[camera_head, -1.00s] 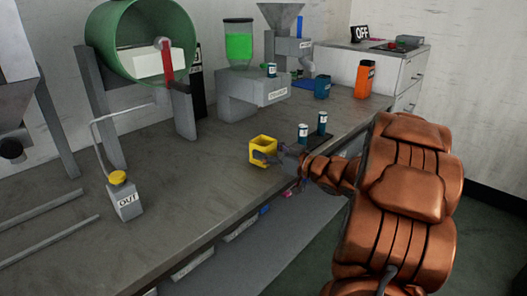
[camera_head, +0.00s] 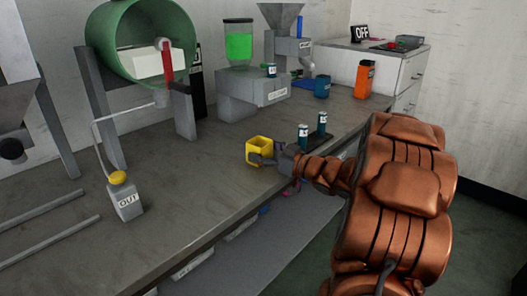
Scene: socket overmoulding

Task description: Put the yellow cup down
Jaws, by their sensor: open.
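The yellow cup (camera_head: 259,146) is square and hollow, and stands upright on the grey workbench (camera_head: 190,190) near its front edge. My gripper (camera_head: 262,158) is open at the cup's right front side. Its fingers are very close to the cup, and I cannot tell whether they touch it. The cup's underside is hidden, and its lower right is partly covered by my gripper.
A green drum (camera_head: 110,45), a dispenser with green liquid (camera_head: 238,50), a blue cup (camera_head: 321,87) and an orange container (camera_head: 364,79) stand further back.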

